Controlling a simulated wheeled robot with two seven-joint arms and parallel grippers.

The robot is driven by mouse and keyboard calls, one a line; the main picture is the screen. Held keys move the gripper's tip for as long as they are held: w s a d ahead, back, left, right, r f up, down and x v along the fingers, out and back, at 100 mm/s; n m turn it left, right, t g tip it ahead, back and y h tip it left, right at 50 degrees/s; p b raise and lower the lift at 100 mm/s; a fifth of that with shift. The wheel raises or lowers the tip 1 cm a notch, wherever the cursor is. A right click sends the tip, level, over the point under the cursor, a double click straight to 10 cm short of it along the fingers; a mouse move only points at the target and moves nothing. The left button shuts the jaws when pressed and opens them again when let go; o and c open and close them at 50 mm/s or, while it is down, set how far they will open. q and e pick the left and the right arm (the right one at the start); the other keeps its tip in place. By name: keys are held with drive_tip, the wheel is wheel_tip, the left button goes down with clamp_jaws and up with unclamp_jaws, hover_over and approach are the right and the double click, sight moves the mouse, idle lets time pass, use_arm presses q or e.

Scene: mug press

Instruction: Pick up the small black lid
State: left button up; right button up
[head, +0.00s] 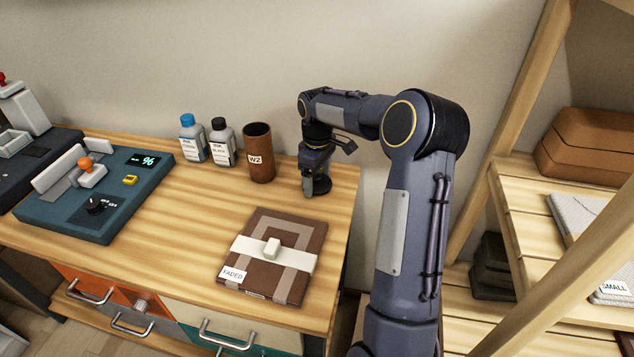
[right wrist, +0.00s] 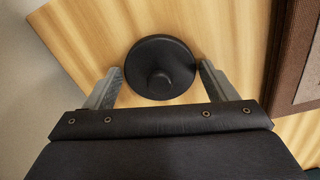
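The small black lid (right wrist: 160,60) is round with a raised knob and lies on the wooden table. In the head view it is a dark shape (head: 321,186) by the table's back right edge, partly covered by my right gripper (head: 314,180). My right gripper (right wrist: 160,72) is open and points down at the lid. In the right wrist view its fingers stand on either side of the lid, with a narrow gap at each side. Whether the fingertips are down at the lid's height I cannot tell. My left gripper is not in view.
A brown W2 cup (head: 259,153), a black-capped bottle (head: 222,143) and a blue-capped bottle (head: 193,139) stand left of the lid. A brown FADED folder (head: 297,287) lies in front. A teal press (head: 70,215) is at left, a wooden shelf (head: 530,220) at right.

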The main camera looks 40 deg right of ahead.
drive_tip(key=c, duration=0.6)
drive_tip(key=shift+r, duration=0.15)
